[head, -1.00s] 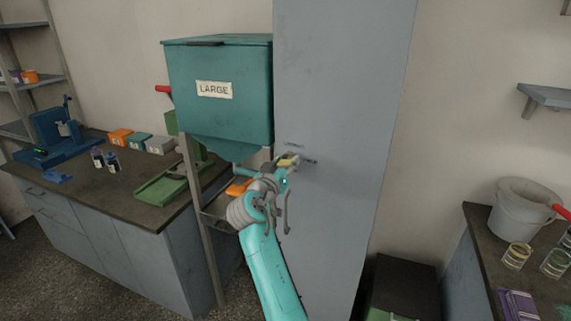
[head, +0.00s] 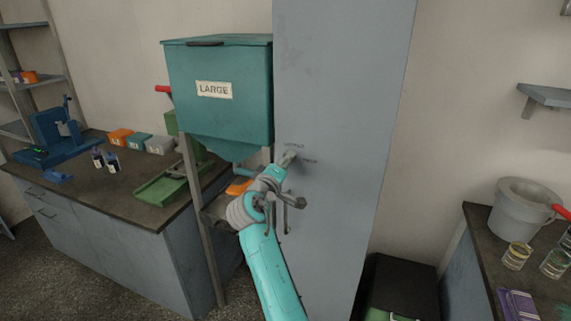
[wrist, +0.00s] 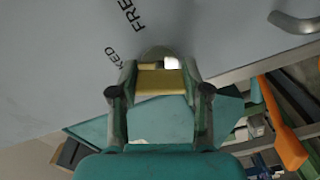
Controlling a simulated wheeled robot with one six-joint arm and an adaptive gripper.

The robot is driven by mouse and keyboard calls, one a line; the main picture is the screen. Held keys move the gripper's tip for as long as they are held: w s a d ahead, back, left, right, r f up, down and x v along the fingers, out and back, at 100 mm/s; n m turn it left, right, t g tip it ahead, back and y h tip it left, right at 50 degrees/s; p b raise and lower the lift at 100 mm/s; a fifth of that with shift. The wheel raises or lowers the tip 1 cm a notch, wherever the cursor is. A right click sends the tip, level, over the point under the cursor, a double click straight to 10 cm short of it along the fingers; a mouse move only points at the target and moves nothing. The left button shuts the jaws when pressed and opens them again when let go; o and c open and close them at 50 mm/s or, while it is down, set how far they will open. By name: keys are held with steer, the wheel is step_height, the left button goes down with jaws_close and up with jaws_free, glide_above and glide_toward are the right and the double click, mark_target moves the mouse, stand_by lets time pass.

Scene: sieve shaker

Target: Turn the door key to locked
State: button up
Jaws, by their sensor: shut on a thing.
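The grey cabinet door (head: 335,110) fills the middle of the head view. My gripper (head: 288,160) is at the door, beside two small labels. In the wrist view, my gripper (wrist: 160,80) is shut on the yellow key (wrist: 160,83), with a finger on each side of it. A rounded metal piece (wrist: 158,52) shows just beyond the key, against the door. The labels read "FREE" (wrist: 130,12) and, partly hidden, "...KED" (wrist: 112,52). In the head view the key is mostly hidden by my gripper, and I cannot tell its exact angle.
A grey door handle (wrist: 295,22) shows at the upper right of the wrist view. A teal bin marked "LARGE" (head: 220,95) stands close left of the cabinet on a metal frame (head: 200,215). A dark-topped workbench (head: 85,195) is further left. A bucket (head: 520,210) stands on the right-hand counter.

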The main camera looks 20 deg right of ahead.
steer(key=n, duration=0.4)
steer(key=shift+n, duration=0.3)
stand_by(0.4)
steer(key=o, duration=1.2)
steer(key=shift+c, duration=0.2)
steer(key=v, duration=1.2)
steer(key=shift+f, duration=0.15)
